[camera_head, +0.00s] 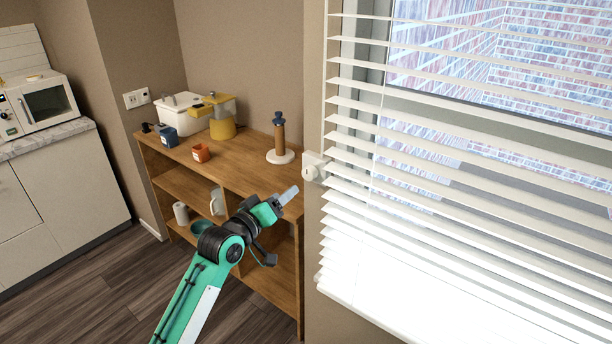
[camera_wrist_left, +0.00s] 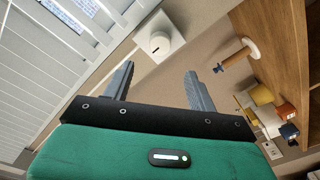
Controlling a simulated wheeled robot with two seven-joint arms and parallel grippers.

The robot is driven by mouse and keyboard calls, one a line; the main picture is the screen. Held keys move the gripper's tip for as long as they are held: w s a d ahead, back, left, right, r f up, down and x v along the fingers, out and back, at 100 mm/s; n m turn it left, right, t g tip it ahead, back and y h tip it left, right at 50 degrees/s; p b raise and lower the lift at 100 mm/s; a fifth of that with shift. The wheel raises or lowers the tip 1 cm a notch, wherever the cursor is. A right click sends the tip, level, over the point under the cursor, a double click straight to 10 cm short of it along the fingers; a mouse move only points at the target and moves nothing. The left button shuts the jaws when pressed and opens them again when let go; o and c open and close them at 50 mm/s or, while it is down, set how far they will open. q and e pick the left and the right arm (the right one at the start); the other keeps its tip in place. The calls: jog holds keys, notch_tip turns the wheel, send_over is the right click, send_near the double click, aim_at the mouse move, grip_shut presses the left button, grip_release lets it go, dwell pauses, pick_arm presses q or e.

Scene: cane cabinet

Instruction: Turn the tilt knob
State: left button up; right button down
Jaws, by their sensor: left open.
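The tilt knob (camera_head: 309,173) is a round white knob on a white square plate, fixed to the wall at the left edge of the window blinds (camera_head: 420,175). It also shows in the left wrist view (camera_wrist_left: 158,42), ahead of the fingers. My left gripper (camera_head: 288,196) is below and left of the knob in the head view. In the left wrist view its two grey fingers (camera_wrist_left: 157,76) are apart with nothing between them, and the knob appears beyond the gap, not touched. My right gripper is in neither view.
A wooden shelf unit (camera_head: 245,165) stands left of the window and behind my left arm. A counter with a microwave (camera_head: 42,103) is far left.

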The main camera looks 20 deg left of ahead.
aim_at(307, 175)
pick_arm(q)
jog(key=p+x, duration=0.2)
jog(key=x, duration=0.7)
jog(key=shift+r, duration=0.1)
jog(key=shift+w+d+p, duration=0.25)
jog(key=shift+w+p, duration=0.05)
jog(key=shift+w, duration=0.4)
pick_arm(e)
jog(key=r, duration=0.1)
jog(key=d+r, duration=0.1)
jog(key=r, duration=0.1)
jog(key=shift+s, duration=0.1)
pick_arm(q)
jog(key=c, duration=1)
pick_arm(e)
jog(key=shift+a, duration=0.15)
